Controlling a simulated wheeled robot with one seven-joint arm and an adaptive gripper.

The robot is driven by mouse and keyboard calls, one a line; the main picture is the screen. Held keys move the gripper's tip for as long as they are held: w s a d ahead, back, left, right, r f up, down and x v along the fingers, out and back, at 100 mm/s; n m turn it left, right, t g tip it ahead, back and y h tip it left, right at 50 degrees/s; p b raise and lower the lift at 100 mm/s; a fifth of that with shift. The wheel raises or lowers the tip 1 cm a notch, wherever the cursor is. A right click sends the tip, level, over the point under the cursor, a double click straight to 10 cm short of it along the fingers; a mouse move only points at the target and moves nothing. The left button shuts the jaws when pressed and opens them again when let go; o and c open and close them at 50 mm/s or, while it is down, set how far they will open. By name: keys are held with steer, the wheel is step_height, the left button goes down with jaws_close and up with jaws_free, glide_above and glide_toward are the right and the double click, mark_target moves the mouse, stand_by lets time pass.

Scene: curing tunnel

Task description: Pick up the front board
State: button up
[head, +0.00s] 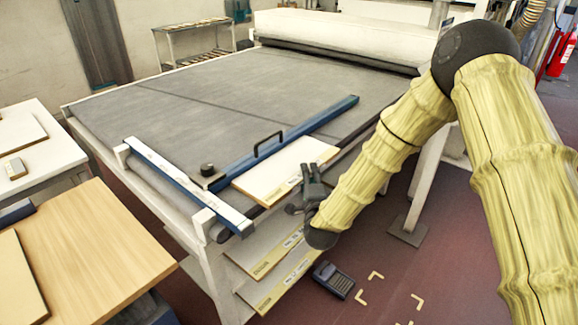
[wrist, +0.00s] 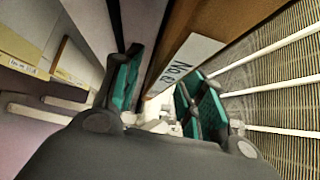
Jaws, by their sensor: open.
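A pale board (head: 278,172) lies flat on the dark belt at its near right edge, beside a long blue bar. Its corner points toward my gripper (head: 303,190), which is at the board's right end. In the wrist view, the brown board edge (wrist: 208,22) with a white label reading about "No. 62" runs between the two teal-padded fingers of my gripper (wrist: 162,92). The fingers are open, one on each side of the board, with a gap visible on the left. I cannot tell whether the right finger touches it.
The blue bar with a black handle (head: 268,145) and a blue-and-white rail (head: 185,185) lie on the belt table (head: 225,90). More labelled boards (head: 265,252) sit below its edge. A dark handheld device (head: 333,279) lies on the floor. A wooden table (head: 100,240) stands at left.

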steer(key=shift+c, duration=0.2)
jaws_close()
steer(key=shift+r, duration=0.15)
steer(key=shift+r+b, duration=0.3)
steer(key=shift+r, duration=0.3)
step_height(320, 180, up, 2)
steer(key=shift+r+b, duration=0.1)
steer(key=shift+b, duration=0.2)
steer(key=s+d+b, duration=0.1)
steer(key=s+d, duration=0.3)
steer(key=s, duration=0.3)
steer(key=s+d+r+b, duration=0.1)
steer(key=s+d, duration=0.2)
steer(key=s, duration=0.4)
steer(key=shift+d+r+b, duration=0.2)
steer(key=shift+d+b, duration=0.15)
steer(key=shift+b, duration=0.05)
steer(key=shift+f, duration=0.1)
